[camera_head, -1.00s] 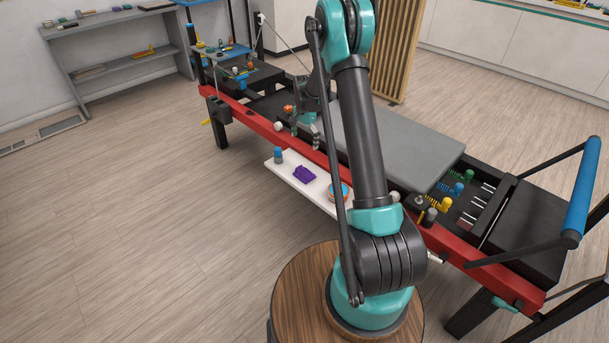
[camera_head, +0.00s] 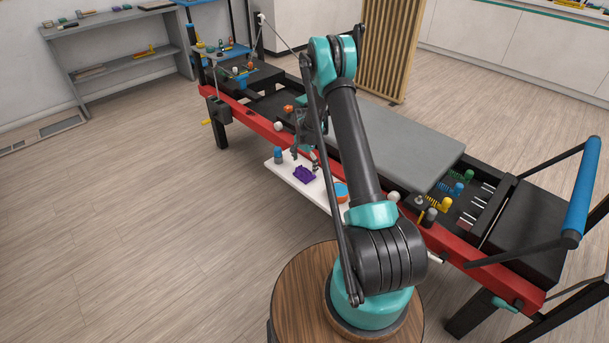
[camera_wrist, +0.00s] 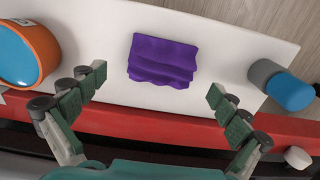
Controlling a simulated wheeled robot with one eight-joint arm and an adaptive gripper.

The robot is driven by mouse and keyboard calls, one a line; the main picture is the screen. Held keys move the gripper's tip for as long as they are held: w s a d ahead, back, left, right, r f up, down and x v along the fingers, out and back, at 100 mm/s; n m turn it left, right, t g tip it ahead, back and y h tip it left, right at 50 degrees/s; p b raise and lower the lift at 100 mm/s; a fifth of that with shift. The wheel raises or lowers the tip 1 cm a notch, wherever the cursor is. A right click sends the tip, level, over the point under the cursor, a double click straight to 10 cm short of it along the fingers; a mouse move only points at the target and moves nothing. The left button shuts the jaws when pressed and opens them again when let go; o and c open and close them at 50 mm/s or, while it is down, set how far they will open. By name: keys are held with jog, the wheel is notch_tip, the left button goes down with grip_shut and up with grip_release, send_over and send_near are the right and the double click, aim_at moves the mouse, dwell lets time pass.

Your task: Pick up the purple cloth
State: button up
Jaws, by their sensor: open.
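The purple cloth (camera_head: 304,174) lies crumpled on a white tray (camera_head: 318,190) along the near side of the red-framed bench. In the wrist view the cloth (camera_wrist: 163,61) is at the upper middle, lying flat on the bare white tray surface (camera_wrist: 225,45). My gripper (camera_head: 305,163) is just above and behind the cloth in the head view. In the wrist view my gripper (camera_wrist: 158,85) has its two fingers spread wide, one on each side below the cloth. It is open and empty, and the cloth is apart from both fingers.
An orange container with a blue inside (camera_wrist: 28,55) stands left of the cloth in the wrist view. A grey and blue cylinder (camera_wrist: 281,85) stands on the right. The red rail (camera_wrist: 150,124) runs along the tray, with a white knob (camera_wrist: 298,157) near it.

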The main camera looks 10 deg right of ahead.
aim_at(304, 170)
jog(key=shift+w+f, duration=0.1)
jog(key=shift+f, duration=1.75)
jog(key=shift+c, duration=0.6)
jog(key=c, duration=1.2)
jog(key=shift+r, duration=0.1)
notch_tip(304, 170, up, 20)
jog(key=shift+f, duration=0.1)
